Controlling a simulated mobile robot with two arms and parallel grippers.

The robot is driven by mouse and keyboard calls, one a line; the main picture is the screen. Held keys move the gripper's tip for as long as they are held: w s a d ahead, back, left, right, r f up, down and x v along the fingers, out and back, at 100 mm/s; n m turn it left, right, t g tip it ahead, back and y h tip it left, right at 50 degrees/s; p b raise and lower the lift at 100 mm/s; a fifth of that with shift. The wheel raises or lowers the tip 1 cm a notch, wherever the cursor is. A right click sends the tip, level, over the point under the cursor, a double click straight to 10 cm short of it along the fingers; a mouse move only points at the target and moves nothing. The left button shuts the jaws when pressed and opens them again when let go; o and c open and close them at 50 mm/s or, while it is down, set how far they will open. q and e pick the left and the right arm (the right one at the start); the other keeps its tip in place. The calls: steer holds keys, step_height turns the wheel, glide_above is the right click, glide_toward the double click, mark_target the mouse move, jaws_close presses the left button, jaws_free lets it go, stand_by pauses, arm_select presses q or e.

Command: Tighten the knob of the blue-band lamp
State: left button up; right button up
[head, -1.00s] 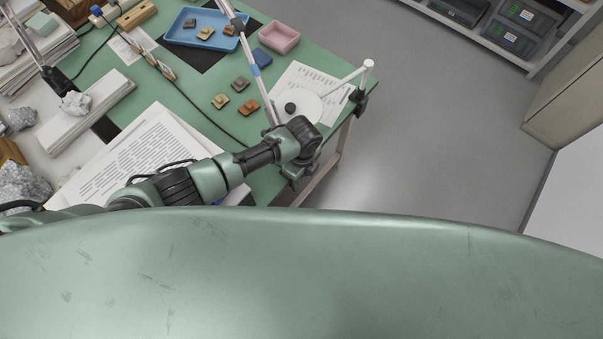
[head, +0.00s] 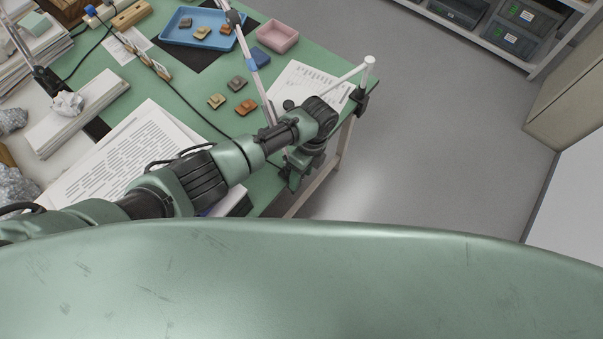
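The blue-band lamp shows as a thin white arm (head: 265,97) slanting from the top edge to beside my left wrist, with a blue band (head: 252,64) on it. A dark joint (head: 235,18) sits higher on this arm. A small dark round part (head: 289,104) shows just behind my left wrist; I cannot tell whether it is the knob. My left gripper (head: 292,180) hangs pointing down near the table's right front edge, apart from the dark joint. Its fingers are small and dark, so its opening is unclear. My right gripper is out of view.
A white rod (head: 347,76) meets a post clamped (head: 361,101) at the table's right edge. A blue tray (head: 205,39) with sherds, a pink tray (head: 278,36) and loose sherds (head: 237,83) lie on the green mat. Another lamp arm (head: 18,38) stands left. Floor at right is clear.

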arm_select(q)
steer(key=b+v, duration=0.1)
steer(key=v, duration=0.7)
steer(key=shift+a+f, duration=0.1)
